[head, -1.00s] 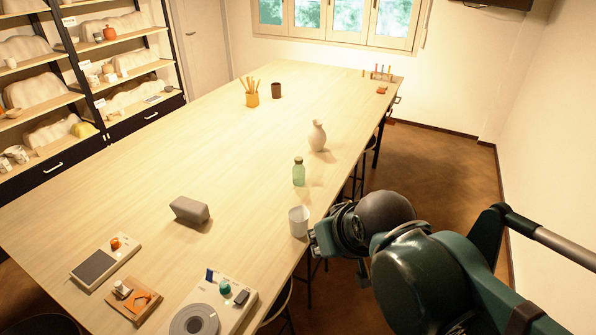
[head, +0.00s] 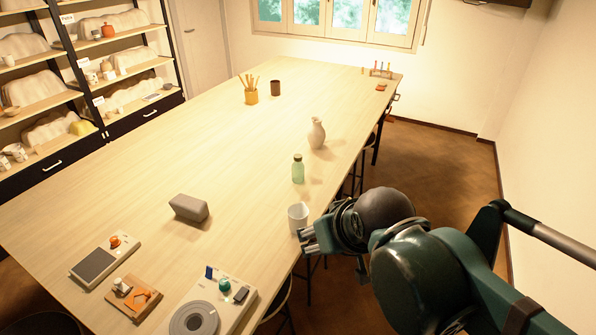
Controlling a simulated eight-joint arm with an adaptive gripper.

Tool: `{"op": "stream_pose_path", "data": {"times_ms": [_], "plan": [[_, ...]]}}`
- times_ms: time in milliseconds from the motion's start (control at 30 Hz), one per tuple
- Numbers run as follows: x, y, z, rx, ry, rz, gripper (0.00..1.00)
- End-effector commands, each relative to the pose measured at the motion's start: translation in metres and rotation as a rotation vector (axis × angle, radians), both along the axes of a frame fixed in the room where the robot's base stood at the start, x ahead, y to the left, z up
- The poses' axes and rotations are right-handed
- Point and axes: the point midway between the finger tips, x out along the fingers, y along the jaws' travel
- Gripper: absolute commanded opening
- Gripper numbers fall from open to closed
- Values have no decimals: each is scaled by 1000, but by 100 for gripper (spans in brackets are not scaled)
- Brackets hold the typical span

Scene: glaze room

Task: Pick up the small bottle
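A small green glass bottle (head: 298,172) with a darker cap stands upright on the long wooden table (head: 180,160), near its right edge. My gripper (head: 305,241) is at the table's right edge, nearer the camera than the bottle and apart from it. Its fingers point left, just below the white cup (head: 298,217) in the picture; I cannot tell whether they touch the cup. The fingers are small here, and how far apart they are is unclear. Nothing shows held between them.
The white cup stands between my gripper and the bottle. A pale vase (head: 316,134) stands behind the bottle. A grey block (head: 188,208) lies to the left, and a device with a grey disc (head: 196,318) is at the front. The table left of the bottle is clear.

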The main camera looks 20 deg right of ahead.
Motion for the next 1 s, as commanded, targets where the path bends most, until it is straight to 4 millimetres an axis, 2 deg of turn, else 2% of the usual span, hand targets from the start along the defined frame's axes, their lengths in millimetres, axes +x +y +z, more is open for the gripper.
{"op": "stream_pose_path", "data": {"times_ms": [167,367,1000], "plan": [[4,-1,3,2,3,-6,49],[21,-3,14,7,13,-27,49],[115,-19,50,33,71,-153,49]]}}
